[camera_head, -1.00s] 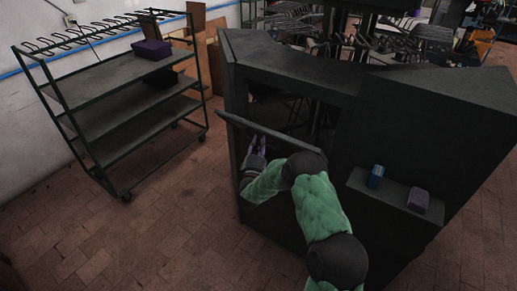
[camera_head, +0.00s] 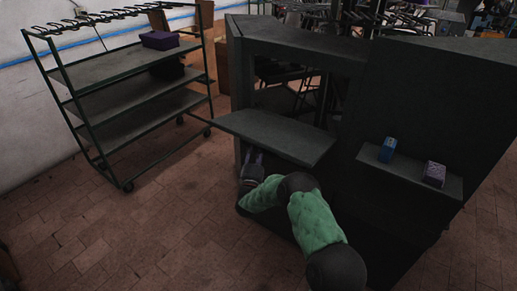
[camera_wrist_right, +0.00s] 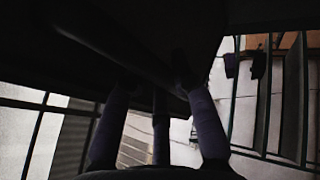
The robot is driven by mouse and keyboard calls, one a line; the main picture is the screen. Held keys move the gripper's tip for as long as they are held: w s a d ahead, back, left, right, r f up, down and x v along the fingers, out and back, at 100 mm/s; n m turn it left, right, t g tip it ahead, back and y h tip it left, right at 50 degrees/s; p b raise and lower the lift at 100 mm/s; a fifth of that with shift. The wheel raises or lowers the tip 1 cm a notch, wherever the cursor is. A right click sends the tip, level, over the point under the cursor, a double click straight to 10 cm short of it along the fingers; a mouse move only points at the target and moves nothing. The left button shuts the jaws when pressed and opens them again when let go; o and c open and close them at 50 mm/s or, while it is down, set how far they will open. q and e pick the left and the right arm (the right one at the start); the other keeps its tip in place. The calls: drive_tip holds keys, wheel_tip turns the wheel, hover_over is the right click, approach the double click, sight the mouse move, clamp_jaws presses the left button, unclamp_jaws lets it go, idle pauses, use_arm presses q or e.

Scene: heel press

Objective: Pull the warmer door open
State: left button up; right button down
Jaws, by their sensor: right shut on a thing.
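The warmer (camera_head: 300,35) is a large dark grey cabinet at centre right in the head view. Its door (camera_head: 275,138) is a flat dark panel standing out from the front, its broad upper face showing and the opening behind it uncovered. My right gripper (camera_head: 254,157), on the green arm, is under the door near its outer left part; the door hides its fingertips. In the right wrist view my fingers (camera_wrist_right: 157,88) reach up to a dark bar (camera_wrist_right: 115,48) along the door's dark underside and are shut on it; the contact is dim. My left gripper is not in view.
A wheeled rack (camera_head: 120,75) stands at left with a purple box (camera_head: 159,40) on its top shelf. A side shelf (camera_head: 447,187) on the warmer holds a blue box (camera_head: 388,148) and a purple box (camera_head: 434,173). The tiled floor at front left is clear.

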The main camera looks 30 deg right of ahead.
drive_tip(key=shift+f+b, duration=1.1)
drive_tip(key=shift+f, duration=1.05)
drive_tip(key=c, duration=1.3)
unclamp_jaws()
drive_tip(key=shift+r, duration=0.1)
drive_tip(key=v, duration=1.2)
